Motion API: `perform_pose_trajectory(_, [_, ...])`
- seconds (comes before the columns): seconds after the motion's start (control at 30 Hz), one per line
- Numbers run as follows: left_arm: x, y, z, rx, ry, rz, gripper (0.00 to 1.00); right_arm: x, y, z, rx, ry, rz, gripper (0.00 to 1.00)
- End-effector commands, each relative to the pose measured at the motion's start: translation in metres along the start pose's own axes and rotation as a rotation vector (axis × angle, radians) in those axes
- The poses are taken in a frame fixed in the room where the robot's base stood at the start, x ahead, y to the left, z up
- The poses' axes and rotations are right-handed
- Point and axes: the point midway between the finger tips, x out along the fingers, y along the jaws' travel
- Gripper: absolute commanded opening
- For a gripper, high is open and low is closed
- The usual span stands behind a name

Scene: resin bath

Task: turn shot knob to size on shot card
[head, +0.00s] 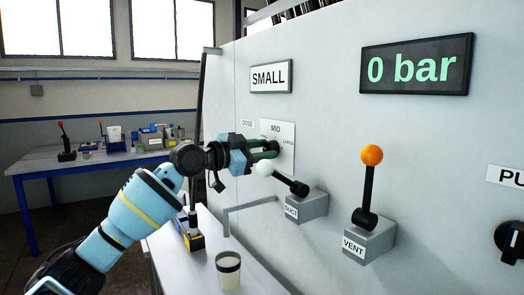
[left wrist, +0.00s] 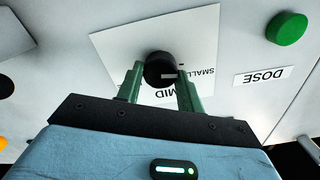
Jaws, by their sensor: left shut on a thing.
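The shot card (head: 270,78) on the wall panel reads SMALL. Below it is a white dial plate (head: 287,135), marked MID at its top with smaller labels at the sides. The plate also shows upside down in the left wrist view (left wrist: 120,45), where SMALL is at the right. The black shot knob (left wrist: 158,66) is between the green fingers of my left gripper (left wrist: 160,82), which is shut on it. A short pale mark shows on the knob; I cannot tell surely which label it points to. In the head view my left gripper (head: 268,150) partly covers the plate.
A DUCT lever with a white ball (head: 264,169) is close below my left gripper. Right of it is a VENT lever with an orange ball (head: 372,155). A display (head: 416,66) reads 0 bar. A cup (head: 228,271) stands on the bench below. A green button (left wrist: 286,28) is near the DOSE label.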

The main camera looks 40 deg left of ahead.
Motion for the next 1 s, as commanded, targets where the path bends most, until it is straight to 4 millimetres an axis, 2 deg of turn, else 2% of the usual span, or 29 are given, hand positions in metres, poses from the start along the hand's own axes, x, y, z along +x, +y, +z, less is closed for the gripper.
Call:
perform_pose_trajectory(0.2, [0.000, 0.000, 0.000, -0.001, 0.000, 0.000, 0.14, 0.000, -0.002, -0.001, 0.008, 0.002, 0.000, 0.36])
perform_pose_trajectory(0.23, [0.000, 0.000, 0.000, -0.001, 0.000, 0.000, 0.38, 0.000, -0.002, -0.001, 0.008, 0.002, 0.000, 0.36])
perform_pose_trajectory(0.4, [0.000, 0.000, 0.000, -0.001, 0.000, 0.000, 0.59, 0.000, -0.002, -0.001, 0.009, 0.002, 0.000, 0.36])
perform_pose_trajectory(0.77, [-0.005, 0.000, 0.001, -0.002, -0.001, -0.001, 0.59, 0.001, -0.002, 0.002, 0.007, -0.003, 0.000, 0.36])
perform_pose_trajectory(1.0, [-0.039, 0.001, 0.005, -0.001, -0.006, 0.000, 0.59, 0.004, -0.001, 0.017, 0.005, -0.028, -0.003, 0.36])
